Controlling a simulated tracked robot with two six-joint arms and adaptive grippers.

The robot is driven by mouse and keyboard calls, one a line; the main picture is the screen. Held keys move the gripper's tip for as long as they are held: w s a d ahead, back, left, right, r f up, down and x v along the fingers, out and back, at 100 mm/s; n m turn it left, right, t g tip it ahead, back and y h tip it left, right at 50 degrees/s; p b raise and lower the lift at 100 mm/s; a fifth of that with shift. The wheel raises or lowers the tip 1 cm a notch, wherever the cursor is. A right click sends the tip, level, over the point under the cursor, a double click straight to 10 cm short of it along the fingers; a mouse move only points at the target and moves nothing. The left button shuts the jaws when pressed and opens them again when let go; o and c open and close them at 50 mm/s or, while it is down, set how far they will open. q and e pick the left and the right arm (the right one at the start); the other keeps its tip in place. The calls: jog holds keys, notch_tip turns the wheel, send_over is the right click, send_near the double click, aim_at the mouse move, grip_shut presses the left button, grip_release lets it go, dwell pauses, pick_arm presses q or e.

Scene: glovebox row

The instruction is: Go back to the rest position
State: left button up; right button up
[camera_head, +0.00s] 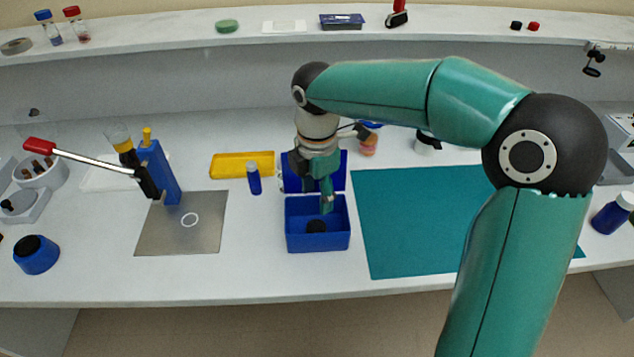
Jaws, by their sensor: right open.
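My right gripper (327,198) points down over the open blue box (318,240), with its fingertips at or just inside the box opening. It is open, and I see nothing held between its fingers. A small black round thing (316,226) lies in the box below the fingertips. The box's raised blue lid (339,172) stands behind, partly hidden by the gripper. My right arm reaches in from the lower right, bends at a black joint and crosses above the bench. My left gripper is not in view.
A teal mat (410,235) covers the bench right of the box. A blue bottle (254,179) and yellow tray (232,165) stand left. A red-handled lever press (160,172) stands on a metal plate (205,235). A shelf (180,33) with small items runs along the back.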

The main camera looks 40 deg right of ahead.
notch_tip(320, 180, up, 2)
jog(key=shift+r, duration=0.1)
dwell(0.5)
